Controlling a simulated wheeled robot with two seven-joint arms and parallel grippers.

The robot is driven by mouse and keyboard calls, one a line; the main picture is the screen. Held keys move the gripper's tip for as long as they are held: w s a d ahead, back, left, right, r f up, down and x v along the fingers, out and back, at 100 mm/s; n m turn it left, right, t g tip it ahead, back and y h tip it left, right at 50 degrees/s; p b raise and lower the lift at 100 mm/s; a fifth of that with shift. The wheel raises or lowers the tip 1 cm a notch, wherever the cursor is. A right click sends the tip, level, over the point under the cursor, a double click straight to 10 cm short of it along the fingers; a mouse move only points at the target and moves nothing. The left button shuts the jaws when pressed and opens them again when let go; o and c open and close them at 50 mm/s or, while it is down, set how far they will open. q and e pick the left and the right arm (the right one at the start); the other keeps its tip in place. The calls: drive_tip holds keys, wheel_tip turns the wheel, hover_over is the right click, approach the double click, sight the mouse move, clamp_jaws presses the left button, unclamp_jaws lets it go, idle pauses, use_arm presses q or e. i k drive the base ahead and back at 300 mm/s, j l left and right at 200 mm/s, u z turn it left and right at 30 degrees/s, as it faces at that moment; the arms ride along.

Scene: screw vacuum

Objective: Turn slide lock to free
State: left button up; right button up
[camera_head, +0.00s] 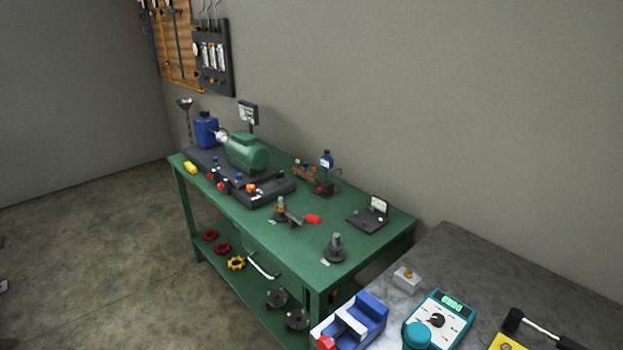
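No part is clearly marked as the slide lock, and I cannot tell a locked or free setting from here. A blue and white slide-like device (362,312) with a red knob (326,342) sits at the bottom edge on the grey bench, partly cut off. On the green table, a brass-topped fitting (280,208) has a lever with a red grip (313,218) pointing right. A dark round-based post (335,249) stands near the table's front right. Neither of my grippers is in view.
The green table (372,246) carries a green pump-like body (246,152) and a blue container (206,130). The grey bench (480,262) holds a teal meter (437,320), a small grey box (407,280) and a black-headed tool (514,320). Open floor lies at left.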

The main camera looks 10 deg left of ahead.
sight(250, 188)
drive_tip(key=i+j+z, duration=0.2)
drive_tip(key=j+z, duration=0.15)
drive_tip(key=j, duration=0.3)
drive_tip(key=i+j+z, duration=0.15)
drive_tip(key=j+z, duration=0.2)
drive_tip(key=j, duration=0.3)
drive_tip(key=j+z, duration=0.35)
drive_tip(key=j, duration=0.4)
drive_tip(key=i, duration=0.05)
